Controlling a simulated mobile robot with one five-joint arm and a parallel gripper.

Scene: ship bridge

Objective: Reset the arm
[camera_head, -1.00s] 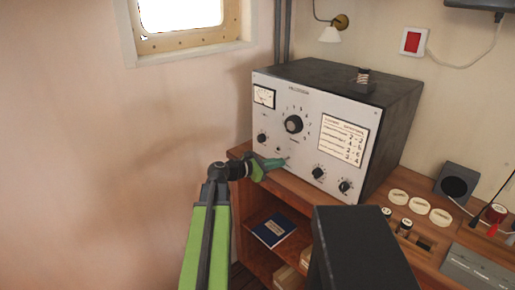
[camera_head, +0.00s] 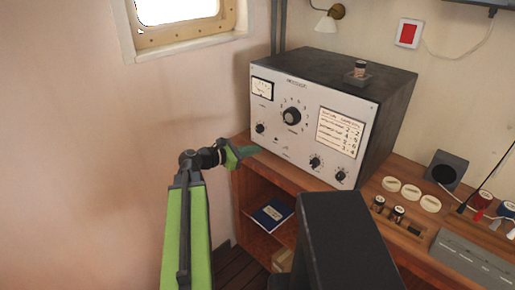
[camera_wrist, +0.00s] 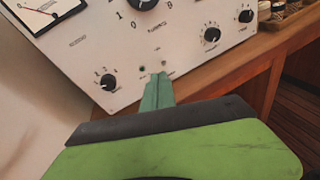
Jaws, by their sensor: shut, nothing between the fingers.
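My gripper (camera_head: 250,151) is at the end of my green arm, in front of the lower left of a grey radio-like unit (camera_head: 268,118). Its green fingers are shut with nothing between them. In the wrist view the closed fingers (camera_wrist: 158,88) point at the unit's front panel (camera_wrist: 120,62), just below a small toggle-like part between the knobs. I cannot tell from the wrist view whether the tips touch the panel; in the head view they appear a little apart from it.
The unit stands on a wooden desk (camera_head: 310,188) with an open shelf holding a blue book (camera_head: 271,214). White round discs (camera_head: 411,192), small dark cylinders and a black speaker box (camera_head: 446,170) are to the right. A porthole (camera_head: 176,12) is in the left wall.

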